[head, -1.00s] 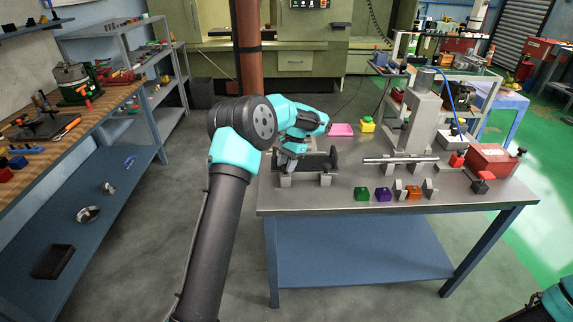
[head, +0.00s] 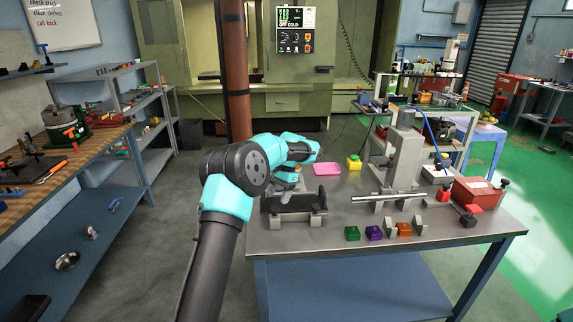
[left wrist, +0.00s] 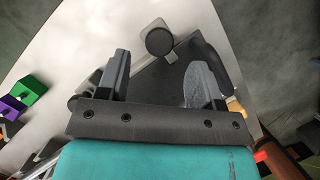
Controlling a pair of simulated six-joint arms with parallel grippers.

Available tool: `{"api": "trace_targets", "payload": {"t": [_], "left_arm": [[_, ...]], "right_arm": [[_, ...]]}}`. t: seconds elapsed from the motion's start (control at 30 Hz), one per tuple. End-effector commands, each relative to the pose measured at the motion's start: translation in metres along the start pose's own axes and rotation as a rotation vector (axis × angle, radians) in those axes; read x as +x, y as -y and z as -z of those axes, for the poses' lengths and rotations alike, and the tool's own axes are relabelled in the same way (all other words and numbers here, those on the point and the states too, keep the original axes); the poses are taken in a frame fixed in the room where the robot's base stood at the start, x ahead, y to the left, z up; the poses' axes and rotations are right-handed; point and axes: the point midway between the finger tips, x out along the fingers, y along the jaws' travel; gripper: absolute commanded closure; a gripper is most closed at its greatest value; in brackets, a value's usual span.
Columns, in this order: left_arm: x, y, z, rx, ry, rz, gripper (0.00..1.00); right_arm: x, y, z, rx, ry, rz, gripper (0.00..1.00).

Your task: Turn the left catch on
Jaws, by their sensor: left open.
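A dark, low fixture (head: 293,205) stands at the left end of the grey bench, with pale grey blocks at its front foot. No part of it can be clearly told as the left catch. My left gripper (head: 287,186) is just behind and above the fixture, partly hidden by my own wrist. In the left wrist view my left gripper (left wrist: 158,70) is open, its two fingers wide apart with nothing between them. Beyond the fingers lie a dark plate, a round black knob (left wrist: 160,41) and a curved black handle (left wrist: 213,58). My right gripper is not in view.
On the bench (head: 285,244), green (head: 352,233), purple (head: 374,233) and orange (head: 404,229) blocks sit along the front. A metal bar (head: 388,197), a tall grey press (head: 404,150) and a red box (head: 477,191) stand to the right. A pink pad (head: 326,169) lies behind.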

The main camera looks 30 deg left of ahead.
Motion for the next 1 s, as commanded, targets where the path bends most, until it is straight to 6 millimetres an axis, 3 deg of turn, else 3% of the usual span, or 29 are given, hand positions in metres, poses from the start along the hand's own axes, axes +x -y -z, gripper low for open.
{"api": "trace_targets", "payload": {"t": [0.2,0.5,1.0], "left_arm": [[-0.037,-0.001,0.001,0.000,-0.003,0.001,0.40],[-0.077,-0.001,0.001,0.001,-0.002,0.000,0.40],[-0.119,0.000,0.002,0.001,-0.002,0.001,0.40]], "right_arm": [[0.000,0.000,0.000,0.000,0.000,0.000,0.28],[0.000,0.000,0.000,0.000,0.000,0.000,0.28],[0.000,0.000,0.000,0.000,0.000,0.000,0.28]]}}
